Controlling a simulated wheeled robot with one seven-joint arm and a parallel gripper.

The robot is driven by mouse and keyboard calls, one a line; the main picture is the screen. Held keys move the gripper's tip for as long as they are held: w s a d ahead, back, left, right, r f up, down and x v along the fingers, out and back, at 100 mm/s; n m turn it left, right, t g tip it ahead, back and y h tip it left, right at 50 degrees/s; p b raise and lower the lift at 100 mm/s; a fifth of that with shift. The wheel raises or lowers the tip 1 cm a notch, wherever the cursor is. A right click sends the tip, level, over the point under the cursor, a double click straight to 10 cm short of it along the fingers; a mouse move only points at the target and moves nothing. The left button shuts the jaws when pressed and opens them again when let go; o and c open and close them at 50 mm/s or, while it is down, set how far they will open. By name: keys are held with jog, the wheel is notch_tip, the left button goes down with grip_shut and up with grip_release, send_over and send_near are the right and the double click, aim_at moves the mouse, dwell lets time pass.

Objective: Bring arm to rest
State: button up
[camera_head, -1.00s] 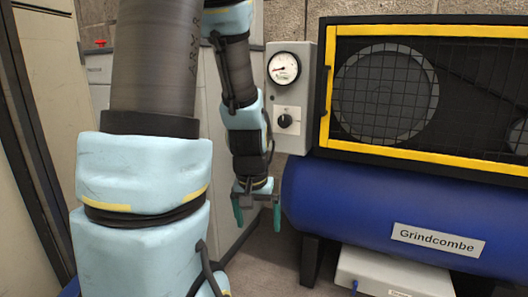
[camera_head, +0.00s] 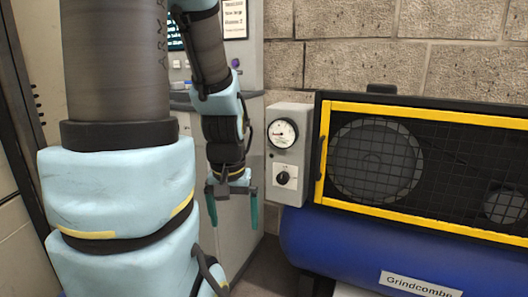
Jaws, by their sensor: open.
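My gripper (camera_head: 233,209) hangs at the end of my arm, fingers pointing down. Its two green fingers are spread apart with nothing between them. It is left of the grey control box (camera_head: 291,155) and apart from it, in front of a grey cabinet (camera_head: 240,242). My arm's large pale-blue and grey links fill the left of the view and hide part of what stands behind them.
A blue tank (camera_head: 330,243) labelled Grindcombe stands at the right, under a yellow-framed mesh guard (camera_head: 420,165) over wheels. The box carries a round gauge (camera_head: 282,133) and a black knob (camera_head: 283,178). A block wall (camera_head: 400,50) is behind.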

notch_tip(320, 180, up, 20)
jog(key=p, duration=1.7)
jog(key=shift+f, duration=0.25)
